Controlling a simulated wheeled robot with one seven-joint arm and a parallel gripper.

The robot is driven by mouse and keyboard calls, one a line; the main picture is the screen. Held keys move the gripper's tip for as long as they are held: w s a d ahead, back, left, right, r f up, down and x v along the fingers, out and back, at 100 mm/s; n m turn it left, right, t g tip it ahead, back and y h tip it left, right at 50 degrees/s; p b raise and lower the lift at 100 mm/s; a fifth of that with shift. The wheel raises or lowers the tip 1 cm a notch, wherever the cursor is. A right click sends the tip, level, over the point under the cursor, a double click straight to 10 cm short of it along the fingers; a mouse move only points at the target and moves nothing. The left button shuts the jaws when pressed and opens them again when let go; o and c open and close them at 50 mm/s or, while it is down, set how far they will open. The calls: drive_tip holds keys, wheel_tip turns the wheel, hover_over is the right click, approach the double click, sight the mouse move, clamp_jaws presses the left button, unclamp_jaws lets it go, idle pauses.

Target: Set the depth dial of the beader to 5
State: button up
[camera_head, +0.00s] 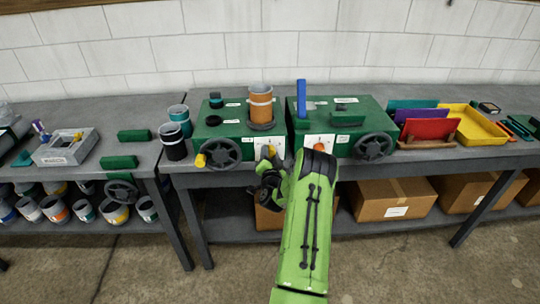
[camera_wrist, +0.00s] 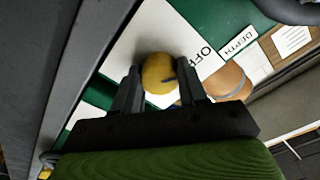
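The beader is a green machine (camera_head: 225,118) on the bench, with a white dial plate on its front. Its yellow dial (camera_wrist: 159,73) shows in the wrist view on the white plate (camera_wrist: 140,30), beside the printed word OFF and a DEPTH label (camera_wrist: 235,43). A dark pointer mark on the dial faces right in that view; the number it reads cannot be made out. My gripper (camera_wrist: 160,78) has one finger on each side of the dial, close against it, and appears shut on it. In the head view, my gripper (camera_head: 268,178) is at the machine's front and partly covers the plate.
A second green machine (camera_head: 360,107) with a black handwheel (camera_head: 373,147) stands to the right. A black handwheel (camera_head: 221,153) is left of the dial. An orange cylinder (camera_head: 261,100) stands on the beader. Cardboard boxes (camera_head: 395,199) sit on the lower shelf.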

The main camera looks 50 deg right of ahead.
drive_tip(key=shift+c, duration=1)
drive_tip(key=shift+m, duration=0.3)
drive_tip(key=m, duration=0.4)
drive_tip(key=shift+m, duration=0.3)
drive_tip(key=m+p, duration=0.1)
drive_tip(key=m, duration=0.5)
drive_tip(key=m+p, duration=0.1)
drive_tip(key=m, duration=0.5)
drive_tip(key=shift+y+p, duration=0.3)
drive_tip(key=m+p, duration=0.2)
drive_tip(key=m, duration=0.4)
drive_tip(key=shift+f+m, duration=0.1)
drive_tip(key=shift+m, duration=0.2)
